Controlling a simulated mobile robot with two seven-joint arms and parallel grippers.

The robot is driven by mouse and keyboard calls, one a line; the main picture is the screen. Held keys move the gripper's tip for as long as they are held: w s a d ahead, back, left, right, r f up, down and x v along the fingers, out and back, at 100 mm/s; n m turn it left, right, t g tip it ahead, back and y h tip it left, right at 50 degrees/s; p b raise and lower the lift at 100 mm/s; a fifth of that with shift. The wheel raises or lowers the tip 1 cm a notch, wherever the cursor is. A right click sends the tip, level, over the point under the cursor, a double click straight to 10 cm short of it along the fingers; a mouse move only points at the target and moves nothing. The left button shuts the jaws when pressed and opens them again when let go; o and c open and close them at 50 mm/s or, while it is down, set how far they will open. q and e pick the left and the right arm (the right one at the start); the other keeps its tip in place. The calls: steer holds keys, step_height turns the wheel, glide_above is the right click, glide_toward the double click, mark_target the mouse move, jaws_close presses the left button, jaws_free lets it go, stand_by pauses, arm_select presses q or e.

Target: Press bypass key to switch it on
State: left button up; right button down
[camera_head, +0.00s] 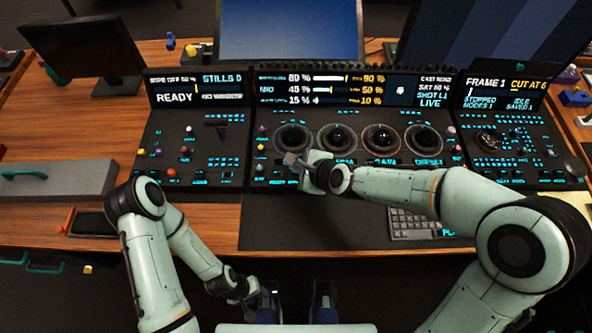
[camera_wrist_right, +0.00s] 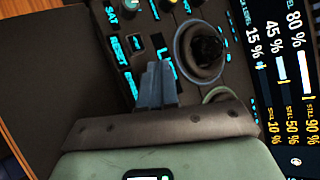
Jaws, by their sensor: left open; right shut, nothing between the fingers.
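The control panel's centre section (camera_head: 350,173) holds a row of trackballs with small keys and knobs at its left edge. My right gripper (camera_head: 290,159) is shut and empty, low over that left edge, just below the leftmost trackball (camera_head: 292,138). In the right wrist view, its closed fingers (camera_wrist_right: 158,68) point at the keys next to the "RESET" label (camera_wrist_right: 119,48). I cannot tell whether they touch the panel. I cannot read a bypass label, and the fingers cover part of the lettering. My left gripper (camera_head: 258,293) is open, low in front of the desk, away from the panel.
The left panel section (camera_head: 200,150) and right panel section (camera_head: 515,145) flank the centre. Lit displays (camera_head: 350,90) stand behind. A keyboard (camera_head: 412,226) lies under my right arm. A grey case (camera_head: 55,182) sits on the left desk. The dark mat (camera_head: 290,232) has bare room.

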mark_target(298, 175)
steer(key=shift+f, duration=0.15)
stand_by(0.7)
steer(key=shift+f+b, duration=0.3)
steer(key=shift+b, duration=0.15)
steer(key=shift+f+b, duration=0.55)
stand_by(0.5)
stand_by(0.3)
steer(key=shift+r+p, duration=0.85)
steer(key=shift+r, duration=0.15)
step_height(298, 175, up, 5)
steer(key=p, duration=0.4)
steer(key=shift+p, duration=0.3)
